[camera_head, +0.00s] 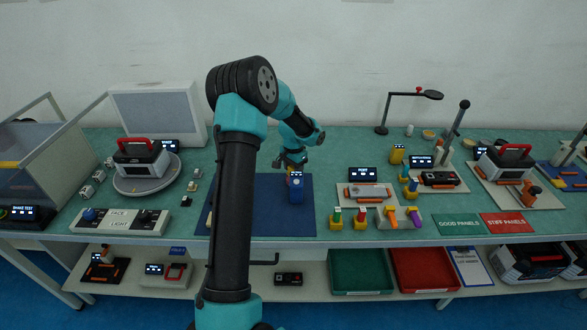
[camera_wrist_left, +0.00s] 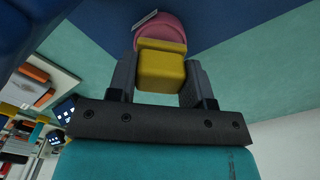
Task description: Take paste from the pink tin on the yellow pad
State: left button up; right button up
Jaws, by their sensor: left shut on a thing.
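My left gripper (camera_head: 290,162) is over the blue mat (camera_head: 254,205), at its back right part. In the left wrist view the left gripper (camera_wrist_left: 163,80) is shut on a yellow block (camera_wrist_left: 162,72), one finger on each side. A rounded pink thing (camera_wrist_left: 165,27), perhaps the pink tin, shows just beyond the block, with a thin white strip at its edge. I cannot tell whether the two touch. I cannot make out a pink tin or yellow pad in the head view. My right gripper is not in view.
A blue device with a small display (camera_head: 296,189) stands on the mat right below the left gripper. Yellow holders with coloured tops (camera_head: 336,219) stand right of the mat. A FACE LIGHT control box (camera_head: 120,222) is at left. The mat's front is mostly clear.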

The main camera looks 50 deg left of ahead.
pick_arm(q)
jog(key=shift+f, duration=0.55)
dwell(1.8)
jog(key=shift+r, duration=3.6)
jog(key=w+d+r, duration=0.3)
jog(key=d+r, duration=0.1)
jog(key=d, duration=0.5)
jog(key=w+d+r, duration=0.3)
jog(key=d+r, duration=0.1)
jog(key=d, duration=0.6)
jog(key=s+d+r, duration=0.1)
jog(key=d+r, duration=0.4)
jog(key=d, duration=0.5)
jog(key=s+d+r, duration=0.1)
jog(key=d+r, duration=0.3)
jog(key=d, duration=0.6)
jog(key=shift+d+r, duration=0.2)
jog(key=shift+r, duration=0.15)
